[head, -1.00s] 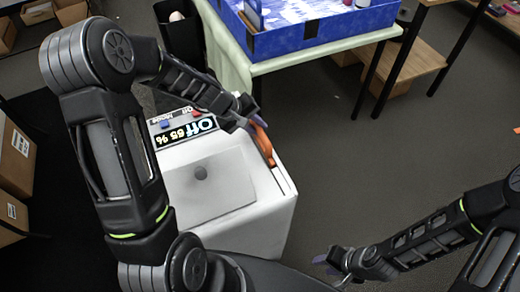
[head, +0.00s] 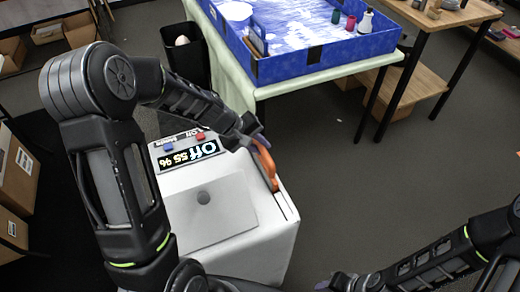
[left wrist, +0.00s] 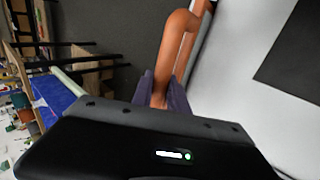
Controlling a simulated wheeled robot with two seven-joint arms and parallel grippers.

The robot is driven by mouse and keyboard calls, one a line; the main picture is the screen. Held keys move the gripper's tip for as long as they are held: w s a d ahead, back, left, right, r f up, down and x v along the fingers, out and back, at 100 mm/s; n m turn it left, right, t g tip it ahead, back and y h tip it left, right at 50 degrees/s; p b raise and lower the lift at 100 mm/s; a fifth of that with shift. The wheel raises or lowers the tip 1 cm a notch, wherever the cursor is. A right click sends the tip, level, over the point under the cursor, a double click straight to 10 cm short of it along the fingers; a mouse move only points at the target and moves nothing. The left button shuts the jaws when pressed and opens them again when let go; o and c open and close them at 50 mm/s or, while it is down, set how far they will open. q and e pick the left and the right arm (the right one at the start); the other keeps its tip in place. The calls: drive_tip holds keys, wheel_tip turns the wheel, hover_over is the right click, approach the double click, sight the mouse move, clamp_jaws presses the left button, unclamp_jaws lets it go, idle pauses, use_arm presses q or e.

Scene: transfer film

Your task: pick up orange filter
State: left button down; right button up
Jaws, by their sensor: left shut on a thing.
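The orange filter (head: 264,162) is a looped orange part at the right edge of the white machine (head: 275,220), by a slot in its top. My left gripper (head: 256,141) is shut on the filter's far end. In the left wrist view, the filter (left wrist: 172,50) runs down between the purple fingertips (left wrist: 165,96), beside the machine's white side. I cannot tell how much of the filter sits inside the machine. My right gripper (head: 338,284) is low at the bottom edge of the head view, partly cut off, away from the machine.
The machine's panel has a display (head: 188,155), a blue button and a red button. A table with a blue tray (head: 320,58) stands behind it, a black bin (head: 184,55) at back left. Cardboard boxes (head: 15,170) are at left. Floor right of the machine is clear.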

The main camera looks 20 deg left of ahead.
use_arm(q)
wheel_tip(320, 180, up, 16)
drive_tip(key=p, duration=0.1)
drive_tip(key=shift+f, duration=0.2)
idle(0.7)
